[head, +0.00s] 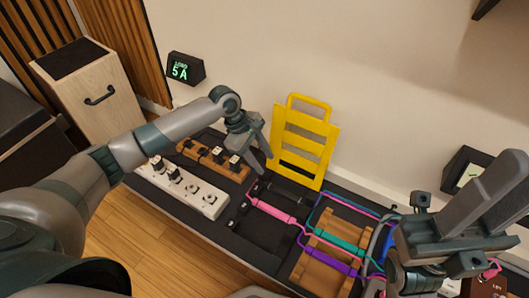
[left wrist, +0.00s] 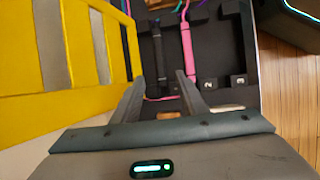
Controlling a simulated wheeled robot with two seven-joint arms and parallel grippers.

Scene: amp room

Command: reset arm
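My left gripper (head: 262,150) reaches in from the left and hangs above the dark bench, just left of the yellow rack. In the left wrist view its two fingers (left wrist: 164,95) stand apart with nothing between them. The pink cable piece (left wrist: 187,50) lies beyond the fingertips there, apart from them. My right arm (head: 450,235) is large at the lower right of the head view. The fingers of my right gripper are not clear enough to tell their state.
The yellow rack (head: 304,142) stands upright against the wall, close beside my left gripper. A white power strip (head: 207,200) and a wooden block (head: 236,172) with plugs lie at left. A pink cable piece (head: 270,209) and a wooden cable holder (head: 314,272) lie on the bench. A display (head: 185,69) reads 5 A.

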